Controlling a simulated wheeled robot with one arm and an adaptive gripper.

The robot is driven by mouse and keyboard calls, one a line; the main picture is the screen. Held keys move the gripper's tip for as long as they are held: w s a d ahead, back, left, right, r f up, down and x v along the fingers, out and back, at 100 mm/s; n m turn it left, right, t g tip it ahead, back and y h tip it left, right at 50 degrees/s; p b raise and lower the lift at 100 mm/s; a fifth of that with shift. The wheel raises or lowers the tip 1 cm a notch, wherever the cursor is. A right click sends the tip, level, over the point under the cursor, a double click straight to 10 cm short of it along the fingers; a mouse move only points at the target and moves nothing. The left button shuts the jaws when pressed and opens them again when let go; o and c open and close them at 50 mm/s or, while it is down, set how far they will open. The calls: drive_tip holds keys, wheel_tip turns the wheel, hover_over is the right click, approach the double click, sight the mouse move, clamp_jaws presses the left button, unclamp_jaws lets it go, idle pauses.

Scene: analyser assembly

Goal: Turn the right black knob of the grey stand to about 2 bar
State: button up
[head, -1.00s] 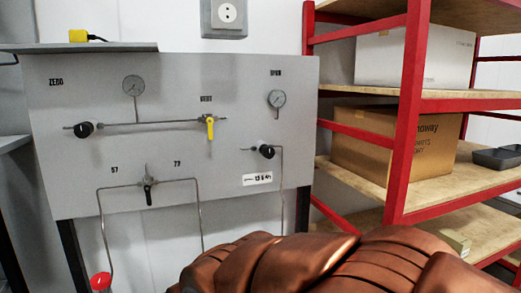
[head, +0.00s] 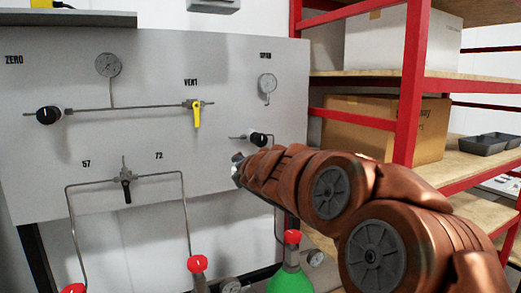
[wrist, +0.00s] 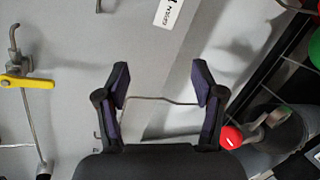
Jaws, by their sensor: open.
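The grey stand (head: 150,75) fills the left and middle of the head view. Its right black knob (head: 256,139) sits on a thin pipe, below a round gauge (head: 267,83). The gauge's reading is too small to tell. My gripper (head: 238,168) is in front of the panel, just below and left of this knob in the head view, partly hidden by my copper-coloured arm. In the wrist view my gripper (wrist: 160,85) is open and empty, with a thin bent pipe (wrist: 160,101) showing between its fingers. I cannot make out the knob there.
A left black knob (head: 48,115), a yellow handle (head: 197,114) and a black lever valve (head: 126,184) are on the panel. Red-topped cylinders, one green (head: 290,280), stand below. A red shelf rack (head: 409,85) is close on the right.

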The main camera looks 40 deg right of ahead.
sight(262, 141)
drive_tip(key=s+d+r+n+t+y+b, duration=0.15)
drive_tip(key=d+r+n+t, duration=0.4)
drive_tip(key=d+n, duration=0.6)
drive_tip(key=shift+n+g, duration=0.45)
drive_tip(key=shift+n, duration=0.2)
drive_tip(key=w, duration=0.6)
drive_tip(key=shift+r+p, duration=0.3)
drive_tip(key=shift+p, duration=0.1)
drive_tip(key=shift+w+d+f, duration=0.15)
drive_tip(key=shift+w+d, duration=0.05)
drive_tip(key=shift+w, duration=0.3)
drive_tip(key=c, duration=1.1)
